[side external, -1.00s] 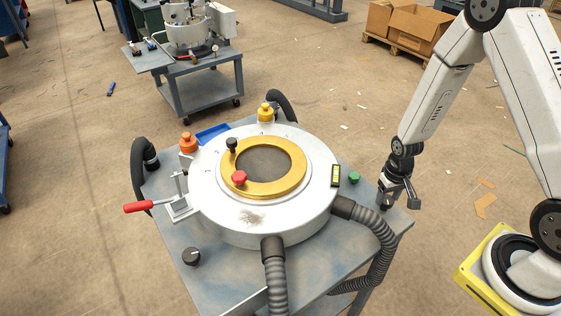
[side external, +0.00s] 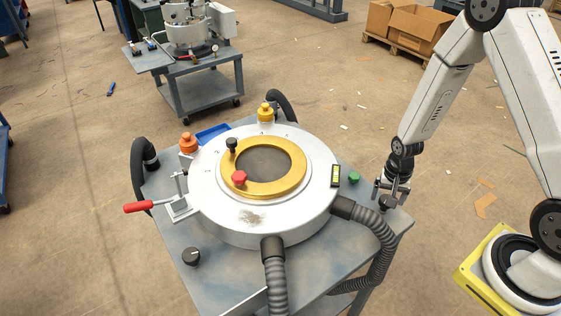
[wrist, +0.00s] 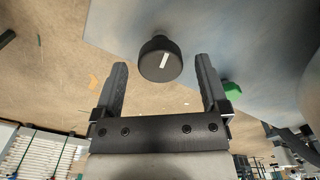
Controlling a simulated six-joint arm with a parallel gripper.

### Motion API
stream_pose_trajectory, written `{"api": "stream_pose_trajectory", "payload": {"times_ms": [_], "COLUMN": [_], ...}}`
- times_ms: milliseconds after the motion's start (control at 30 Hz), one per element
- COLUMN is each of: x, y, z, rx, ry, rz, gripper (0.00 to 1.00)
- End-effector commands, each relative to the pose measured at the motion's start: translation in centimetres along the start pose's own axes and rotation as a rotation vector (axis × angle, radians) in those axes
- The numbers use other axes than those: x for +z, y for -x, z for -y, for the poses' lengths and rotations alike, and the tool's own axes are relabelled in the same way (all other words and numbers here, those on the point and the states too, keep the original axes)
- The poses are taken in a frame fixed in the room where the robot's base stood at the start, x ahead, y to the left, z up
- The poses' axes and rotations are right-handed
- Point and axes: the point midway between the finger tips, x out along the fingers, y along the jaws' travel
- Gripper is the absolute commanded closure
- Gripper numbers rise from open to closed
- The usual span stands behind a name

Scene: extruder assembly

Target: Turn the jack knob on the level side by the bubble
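A black jack knob (wrist: 160,62) with a white mark on its face shows in the wrist view, in the space between my fingertips with a gap on each side. In the side view this knob (side external: 386,203) is at the table's right corner, just under my gripper (side external: 391,187). My gripper is open and empty; both fingers (wrist: 162,62) show apart in the wrist view. How deep the knob lies between them is hard to tell. The yellow bubble level (side external: 335,176) sits on the right of the machine's white ring; its bubble is too small to read.
A green knob (side external: 354,178) is close to the left of my gripper. A second black jack knob (side external: 191,256) is at the table's front left. A ribbed grey hose (side external: 381,240) curves below my gripper. A red-handled clamp (side external: 140,207) is on the far left.

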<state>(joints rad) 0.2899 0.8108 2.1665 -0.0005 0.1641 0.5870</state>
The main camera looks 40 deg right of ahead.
Motion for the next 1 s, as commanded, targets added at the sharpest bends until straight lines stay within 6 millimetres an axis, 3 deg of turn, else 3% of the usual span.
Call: {"api": "stream_pose_trajectory", "payload": {"times_ms": [367,1000], "x": [0.0,0.0], "y": [0.8,5.3], "z": [0.1,0.1], "rx": [-0.001,-0.001], "ry": [0.002,0.003], "rz": [-0.002,-0.002], "gripper": [0.06,0.06]}}
